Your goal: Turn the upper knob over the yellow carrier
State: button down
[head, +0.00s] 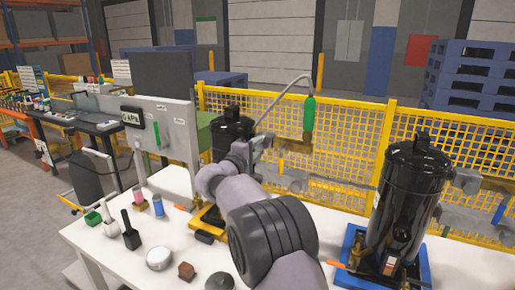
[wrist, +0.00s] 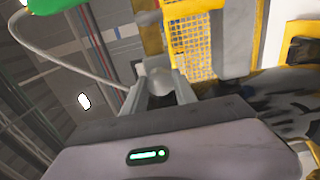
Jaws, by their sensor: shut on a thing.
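A black compressor (head: 231,128) stands over the yellow carrier (head: 207,217) on the white table. My arm hides most of its lower part. My gripper (head: 250,148) is at the right side of this compressor, at the height of its upper body. In the wrist view my gripper (wrist: 160,90) is shut on a grey rounded knob (wrist: 161,84) between its fingers. In the head view the knob is too small and covered to make out. How far the knob is turned cannot be told.
A second black compressor (head: 409,200) stands on a blue carrier (head: 350,262) at the right. A green-handled tool (head: 309,117) hangs from a curved hose beside my gripper. Several small items, including a round white dish (head: 159,258), lie on the table (head: 115,243). A yellow mesh fence (head: 350,145) runs behind.

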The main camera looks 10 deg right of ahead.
jog(key=m, duration=0.5)
jog(key=shift+m, duration=0.3)
jog(key=m, duration=0.5)
jog(key=shift+m, duration=0.4)
jog(key=c, duration=1)
grip_release()
jog(key=p+v, duration=0.3)
jog(key=v, duration=1.4)
jog(key=shift+s+a, duration=0.15)
jog(key=shift+s, duration=0.05)
